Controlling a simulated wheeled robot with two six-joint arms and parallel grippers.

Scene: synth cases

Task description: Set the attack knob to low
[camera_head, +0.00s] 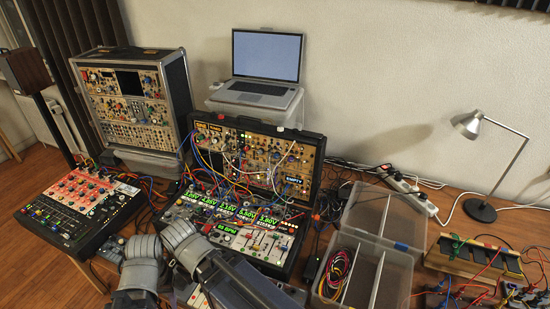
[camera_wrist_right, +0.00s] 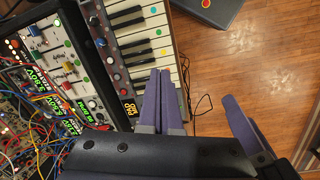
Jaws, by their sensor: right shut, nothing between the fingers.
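No label reading "attack" is legible, so I cannot tell which knob is the attack knob. In the head view, my arms cover the front of the bench, and I see no fingertips of my left gripper.
An open synth case (camera_head: 265,160) with patch cables stands mid-table. A mixer (camera_head: 80,205) is at left, with a tall modular rack (camera_head: 135,100) behind. A laptop (camera_head: 262,65) sits at the back. A clear divided box (camera_head: 375,235) and a lamp (camera_head: 480,205) are at right.

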